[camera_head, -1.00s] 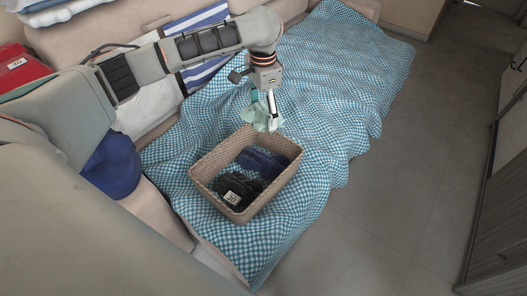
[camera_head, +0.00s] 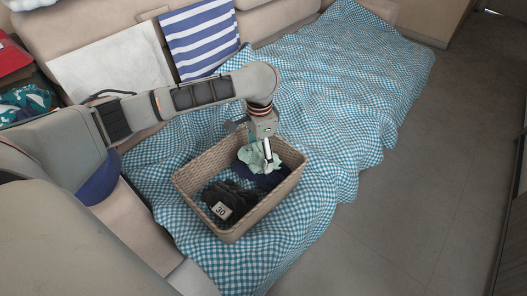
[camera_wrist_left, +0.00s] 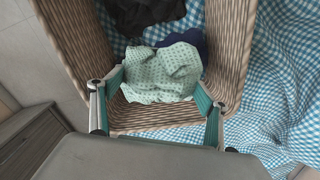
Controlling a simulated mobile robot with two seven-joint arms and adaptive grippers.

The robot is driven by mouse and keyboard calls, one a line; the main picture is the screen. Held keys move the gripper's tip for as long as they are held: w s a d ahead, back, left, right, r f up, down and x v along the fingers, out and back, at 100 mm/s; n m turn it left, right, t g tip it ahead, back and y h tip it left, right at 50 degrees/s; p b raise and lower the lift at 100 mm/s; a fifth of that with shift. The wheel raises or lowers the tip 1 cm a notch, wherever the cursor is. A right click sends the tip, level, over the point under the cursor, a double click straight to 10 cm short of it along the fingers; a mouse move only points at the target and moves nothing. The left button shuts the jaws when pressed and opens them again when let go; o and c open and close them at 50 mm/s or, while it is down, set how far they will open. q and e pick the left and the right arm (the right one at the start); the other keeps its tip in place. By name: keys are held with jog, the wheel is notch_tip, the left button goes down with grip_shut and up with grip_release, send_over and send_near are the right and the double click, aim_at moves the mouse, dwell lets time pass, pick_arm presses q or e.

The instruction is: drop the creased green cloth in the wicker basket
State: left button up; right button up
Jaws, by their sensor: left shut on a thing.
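The creased pale green cloth (camera_head: 252,157) is at the far end inside the wicker basket (camera_head: 262,213). My left gripper (camera_head: 267,162) reaches down over that end and is shut on the cloth. In the left wrist view the green cloth (camera_wrist_left: 163,74) is bunched between the two fingers of the left gripper (camera_wrist_left: 160,85), inside the wicker wall (camera_wrist_left: 228,45). The cloth lies over or just above dark blue fabric; I cannot tell how much it rests on it. My right gripper is not in view.
A black item with a "30" tag (camera_head: 221,208) and dark blue fabric (camera_head: 270,180) are in the basket. It stands on a blue checked blanket (camera_head: 345,75) over a seat. A striped towel (camera_head: 200,40) hangs behind. Grey floor (camera_head: 420,190) is free at right.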

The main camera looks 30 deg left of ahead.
pick_arm(q)
jog(key=shift+w+f, duration=0.1)
jog(key=shift+r, duration=0.25)
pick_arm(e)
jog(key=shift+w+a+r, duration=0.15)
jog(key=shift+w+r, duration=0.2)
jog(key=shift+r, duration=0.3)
pick_arm(q)
jog(key=shift+f, duration=0.3)
jog(key=shift+f+p, duration=0.35)
jog(key=shift+p, duration=0.05)
jog(key=o, duration=1)
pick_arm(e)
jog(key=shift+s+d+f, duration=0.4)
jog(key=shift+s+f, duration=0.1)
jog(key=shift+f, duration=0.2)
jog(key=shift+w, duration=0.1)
